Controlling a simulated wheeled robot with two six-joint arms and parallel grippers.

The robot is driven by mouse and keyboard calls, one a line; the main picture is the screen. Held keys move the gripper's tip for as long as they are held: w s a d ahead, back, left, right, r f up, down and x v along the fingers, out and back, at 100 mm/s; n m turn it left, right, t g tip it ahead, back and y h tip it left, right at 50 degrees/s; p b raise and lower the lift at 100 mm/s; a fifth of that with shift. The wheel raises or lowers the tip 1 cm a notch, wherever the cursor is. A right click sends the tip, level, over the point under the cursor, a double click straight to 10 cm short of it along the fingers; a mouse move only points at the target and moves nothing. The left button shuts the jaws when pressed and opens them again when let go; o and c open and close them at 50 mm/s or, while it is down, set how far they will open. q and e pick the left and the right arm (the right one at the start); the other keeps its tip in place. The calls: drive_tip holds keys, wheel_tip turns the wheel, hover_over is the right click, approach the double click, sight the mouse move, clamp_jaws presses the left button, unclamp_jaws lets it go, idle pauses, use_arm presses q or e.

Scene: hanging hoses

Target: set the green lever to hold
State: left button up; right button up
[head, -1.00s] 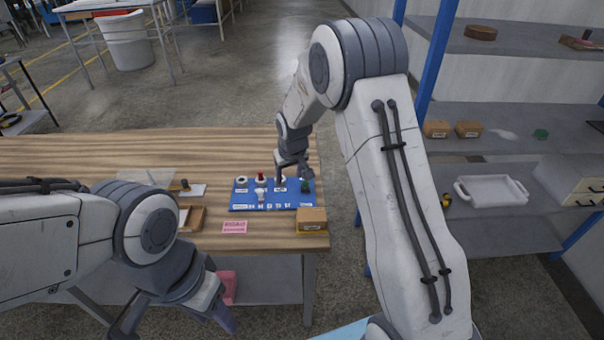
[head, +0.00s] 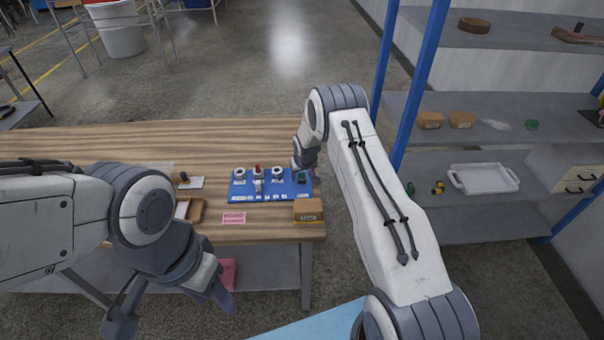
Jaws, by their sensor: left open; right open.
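The blue control panel (head: 270,194) lies on the wooden table. Its green lever (head: 302,178) is small and dark green, at the panel's right end. My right gripper (head: 306,174) is open and right at the green lever; whether its fingers touch the lever or stand around it, I cannot tell. The lever's setting and the small label texts are too small to read. My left gripper (head: 172,306) is open and empty, low in front of the table and well away from the panel.
The panel also carries white round dials (head: 240,173), a red knob (head: 257,168) and a white lever (head: 258,185). A cardboard box (head: 308,209) stands at the table's right front corner. A pink note (head: 234,218) lies before the panel. Shelves with a white tray (head: 484,179) stand right.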

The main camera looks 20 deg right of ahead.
drive_tip(key=shift+w+f, duration=0.1)
drive_tip(key=shift+f, duration=0.15)
clamp_jaws()
idle(1.4)
